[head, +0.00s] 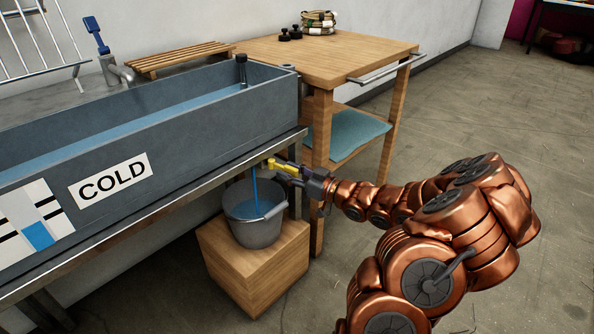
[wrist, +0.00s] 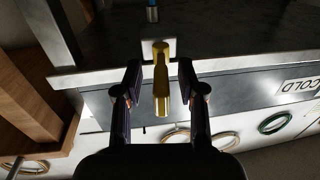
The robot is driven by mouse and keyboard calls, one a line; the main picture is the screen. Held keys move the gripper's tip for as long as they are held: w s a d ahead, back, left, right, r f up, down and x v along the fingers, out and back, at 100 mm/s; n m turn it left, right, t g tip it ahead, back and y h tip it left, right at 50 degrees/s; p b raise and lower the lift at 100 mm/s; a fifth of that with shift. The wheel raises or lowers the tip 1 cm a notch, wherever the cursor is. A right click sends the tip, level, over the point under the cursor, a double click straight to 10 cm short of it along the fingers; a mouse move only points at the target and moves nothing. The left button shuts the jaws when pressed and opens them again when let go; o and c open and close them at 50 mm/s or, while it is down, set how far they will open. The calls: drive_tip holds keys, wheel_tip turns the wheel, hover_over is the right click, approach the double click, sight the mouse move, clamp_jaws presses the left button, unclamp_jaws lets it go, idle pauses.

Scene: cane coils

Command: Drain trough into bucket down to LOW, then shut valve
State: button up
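The grey trough (head: 150,143) labelled COLD holds blue water along its length. A gauge panel (head: 35,215) with black marks and a blue column is on its front at left; any lettering is unreadable. A blue stream (head: 254,187) runs from the outlet into the grey bucket (head: 256,230), which holds some blue water. The yellow valve handle (head: 283,165) is at the trough's right end. In the wrist view the handle (wrist: 161,80) lies between the fingers of my gripper (wrist: 160,78), with gaps on both sides. My gripper is open around it.
The bucket stands on a wooden block (head: 255,275). A wooden cart (head: 330,60) with a teal cloth (head: 345,133) stands beyond my gripper. Floor at the right is clear.

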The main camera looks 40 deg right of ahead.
clamp_jaws()
idle(0.3)
idle(0.4)
